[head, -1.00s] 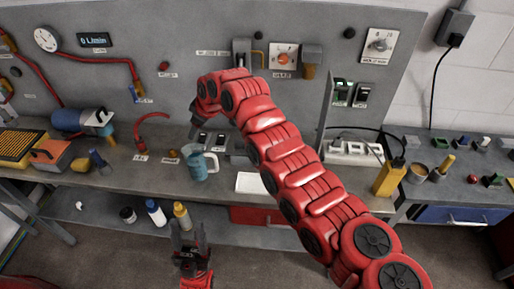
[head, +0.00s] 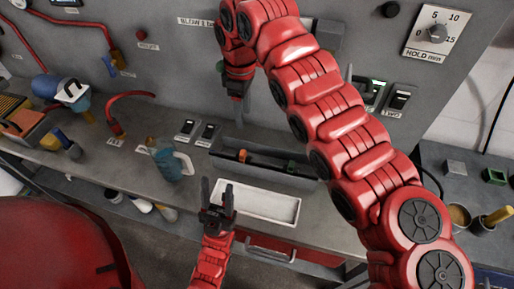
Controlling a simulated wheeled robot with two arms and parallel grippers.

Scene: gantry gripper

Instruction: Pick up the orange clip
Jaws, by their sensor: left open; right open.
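A small orange piece, which looks like the orange clip (head: 243,156), sits on a dark bar in a long grey trough (head: 215,148) at the back of the bench. My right gripper (head: 239,118) hangs fingers down above and behind the clip, apart from it; its fingers are small and partly overlap in this view. My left gripper (head: 216,187) is open and empty, fingers up, in front of the trough and lower left of the clip. Nothing shows between either pair of fingers.
A green piece (head: 292,167) sits on the same bar, to the right. A white tray (head: 283,212) lies in front of the trough. A blue jug (head: 168,162) stands to the left. Two switches (head: 197,131) are behind it. My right arm crosses the view's right half.

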